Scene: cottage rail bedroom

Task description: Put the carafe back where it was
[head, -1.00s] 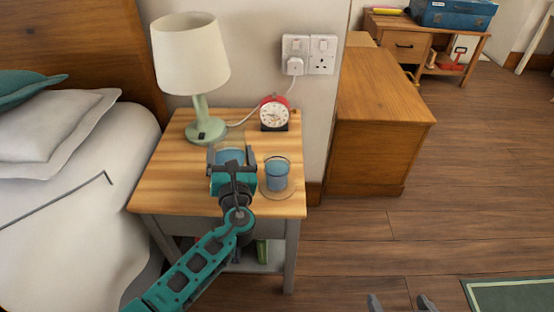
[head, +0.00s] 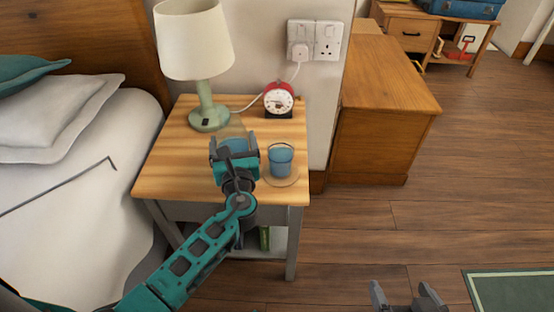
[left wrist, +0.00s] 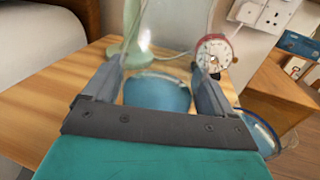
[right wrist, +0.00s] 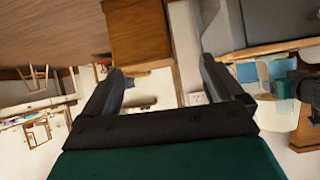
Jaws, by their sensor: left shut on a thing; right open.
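The carafe (head: 236,146) is clear glass with blue liquid low in it. My left gripper (head: 234,150) is shut on it, over the nightstand top (head: 170,180), in front of the lamp. In the left wrist view the carafe (left wrist: 157,95) stands between both fingers, roughly upright. I cannot tell whether its base touches the wood; the gripper hides it. A blue tumbler (head: 280,160) stands on a round coaster (head: 291,181) just right of the gripper. My right gripper (head: 408,292) is open and empty, low over the floor at the right.
A green lamp (head: 208,115) with a white shade and a red alarm clock (head: 279,98) stand at the back of the nightstand. The clock is close behind the tumbler. The bed (head: 70,190) is at left, a wooden chest (head: 385,110) at right. The nightstand's front left is bare.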

